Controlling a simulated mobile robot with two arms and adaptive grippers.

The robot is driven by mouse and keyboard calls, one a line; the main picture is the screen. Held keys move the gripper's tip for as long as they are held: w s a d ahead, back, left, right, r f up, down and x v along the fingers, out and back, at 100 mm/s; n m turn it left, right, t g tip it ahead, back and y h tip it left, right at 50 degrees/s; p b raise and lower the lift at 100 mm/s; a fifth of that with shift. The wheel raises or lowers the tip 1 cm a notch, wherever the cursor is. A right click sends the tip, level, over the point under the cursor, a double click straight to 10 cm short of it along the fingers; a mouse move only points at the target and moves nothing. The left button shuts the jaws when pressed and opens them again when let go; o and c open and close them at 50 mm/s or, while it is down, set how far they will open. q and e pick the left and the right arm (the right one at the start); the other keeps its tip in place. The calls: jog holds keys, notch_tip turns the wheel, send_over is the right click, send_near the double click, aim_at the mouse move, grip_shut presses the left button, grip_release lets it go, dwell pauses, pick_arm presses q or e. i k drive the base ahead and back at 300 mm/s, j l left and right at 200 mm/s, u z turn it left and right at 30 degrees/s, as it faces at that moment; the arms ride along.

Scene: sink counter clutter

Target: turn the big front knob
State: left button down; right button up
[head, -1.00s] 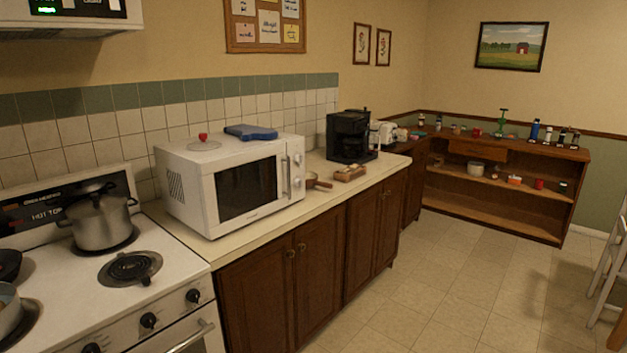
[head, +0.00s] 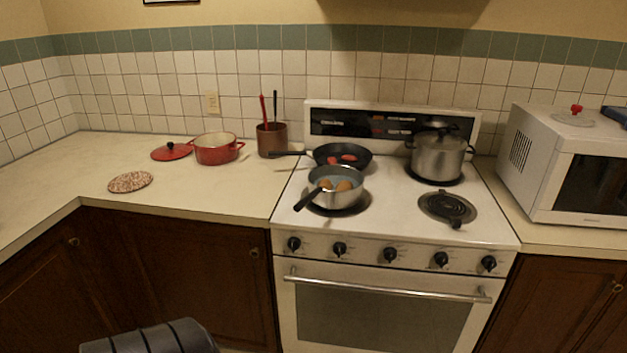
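The white stove (head: 470,232) stands at the centre right in the head view. Several black knobs sit in a row on its front panel. The knobs include a far left knob (head: 293,244), a middle knob (head: 390,255) and a far right knob (head: 488,263). They look about the same size, so I cannot tell which one is the big one. Neither of my grippers shows in this view, and nothing touches the knobs.
An oven handle (head: 385,290) runs below the knobs. A saucepan (head: 345,199) with its handle toward the front, a frying pan (head: 326,152) and a lidded pot (head: 437,160) stand on the burners. A microwave (head: 530,160) is at right; a red pot (head: 213,158) is at left.

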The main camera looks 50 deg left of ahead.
aim_at(294, 243)
jog(key=u, duration=1.75)
